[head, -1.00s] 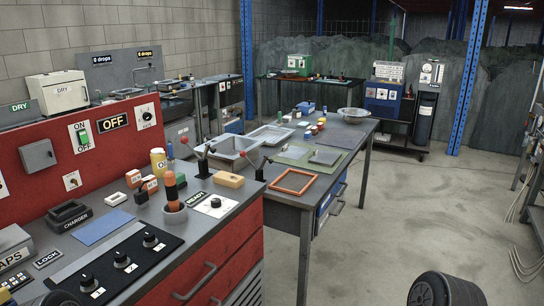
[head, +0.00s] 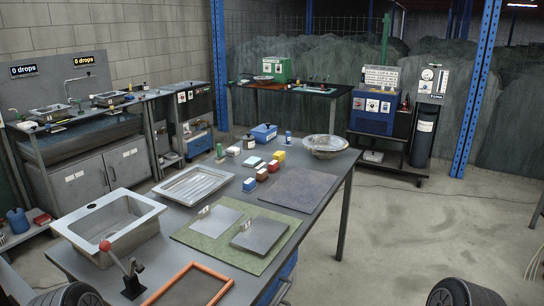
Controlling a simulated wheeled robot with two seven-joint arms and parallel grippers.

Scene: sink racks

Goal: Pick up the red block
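A small red block (head: 273,166) sits on the grey table, in a short row of small blocks near the table's middle. A yellow block (head: 279,156) is just behind it. A darker, brownish-red block (head: 262,174) is just in front, and a blue and white block (head: 249,185) is at the near end of the row. Neither of my grippers shows. Only dark rounded parts of my arms show at the bottom left and bottom right, well short of the blocks.
A sink basin (head: 108,228) and a metal tray (head: 194,184) lie left of the blocks. A dark mat (head: 299,189) is to their right, with a green mat (head: 230,250) nearer. A red-knobbed lever (head: 128,275) and an orange frame (head: 160,284) are at the near edge. Floor right of the table is clear.

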